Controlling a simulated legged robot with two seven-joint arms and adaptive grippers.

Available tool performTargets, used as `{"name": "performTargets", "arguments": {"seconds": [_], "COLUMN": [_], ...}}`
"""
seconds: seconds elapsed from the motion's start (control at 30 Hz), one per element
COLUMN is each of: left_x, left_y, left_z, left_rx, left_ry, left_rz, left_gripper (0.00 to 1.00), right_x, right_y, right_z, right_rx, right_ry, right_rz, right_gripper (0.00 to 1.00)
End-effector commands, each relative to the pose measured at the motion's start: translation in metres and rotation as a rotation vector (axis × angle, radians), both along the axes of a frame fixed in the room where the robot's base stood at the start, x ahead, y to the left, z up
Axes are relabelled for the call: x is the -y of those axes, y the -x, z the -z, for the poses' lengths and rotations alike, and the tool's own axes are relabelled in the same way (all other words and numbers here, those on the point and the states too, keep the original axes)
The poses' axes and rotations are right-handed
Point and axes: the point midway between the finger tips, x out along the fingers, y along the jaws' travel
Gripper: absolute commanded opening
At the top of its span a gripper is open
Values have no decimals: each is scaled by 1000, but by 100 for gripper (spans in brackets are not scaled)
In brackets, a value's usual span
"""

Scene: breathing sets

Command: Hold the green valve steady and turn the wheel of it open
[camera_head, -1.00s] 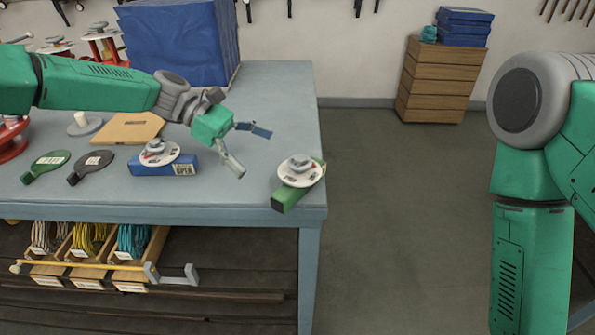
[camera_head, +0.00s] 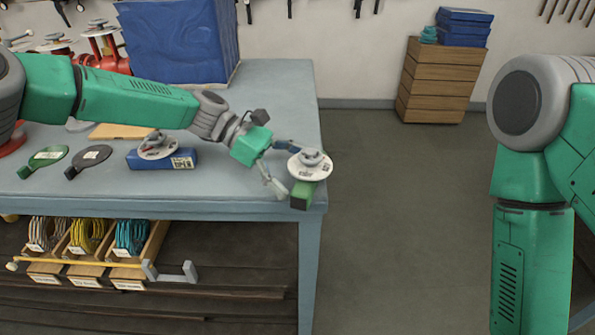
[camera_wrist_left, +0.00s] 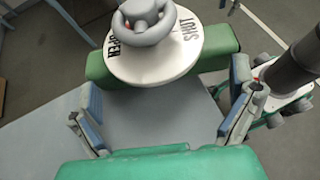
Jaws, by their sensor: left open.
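The green valve (camera_head: 301,194) stands at the right front corner of the bench, with a white dial marked OPEN and SHUT and a grey wheel (camera_head: 311,157) on top. In the left wrist view its green body (camera_wrist_left: 215,45) lies across the top, with the wheel (camera_wrist_left: 143,22) above the dial. My left gripper (camera_head: 278,166) is open just left of the valve, its fingers pointing at it. In the left wrist view the open fingers (camera_wrist_left: 163,118) stand apart with bare bench between them. My right gripper is not in view; only my right arm shows.
A blue valve (camera_head: 180,160) with a similar dial sits left of the gripper. A large blue block (camera_head: 178,42) stands behind. The bench edge drops off close right of the green valve.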

Motion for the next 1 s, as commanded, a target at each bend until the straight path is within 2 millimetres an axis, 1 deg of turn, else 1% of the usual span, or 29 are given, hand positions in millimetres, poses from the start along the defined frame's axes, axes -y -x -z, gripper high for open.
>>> {"name": "performTargets", "arguments": {"seconds": [0.1,0.13,0.27,0.3,0.4,0.57,0.6,0.67,0.7,0.77,1.0], "left_x": [0,0,0,0,0,0,0,0,0,0,0], "left_y": [0,0,0,0,0,0,0,0,0,0,0], "left_z": [-1,-1,-1,-1,-1,-2,-2,-2,-2,-2,-2], "left_rx": [1,1,1,1,1,1,1,1,1,1,1], "left_ry": [1,1,1,1,1,1,1,1,1,1,1], "left_rz": [0,0,0,0,0,0,0,0,0,0,0], "left_gripper": [100,93,47,33,0,0,12,33,48,69,69], "right_x": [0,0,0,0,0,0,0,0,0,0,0], "right_y": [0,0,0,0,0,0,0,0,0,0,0], "right_z": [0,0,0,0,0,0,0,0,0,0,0], "right_rx": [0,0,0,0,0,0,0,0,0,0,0], "right_ry": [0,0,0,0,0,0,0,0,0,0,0], "right_rz": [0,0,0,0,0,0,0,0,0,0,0], "right_gripper": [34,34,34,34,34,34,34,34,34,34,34]}}
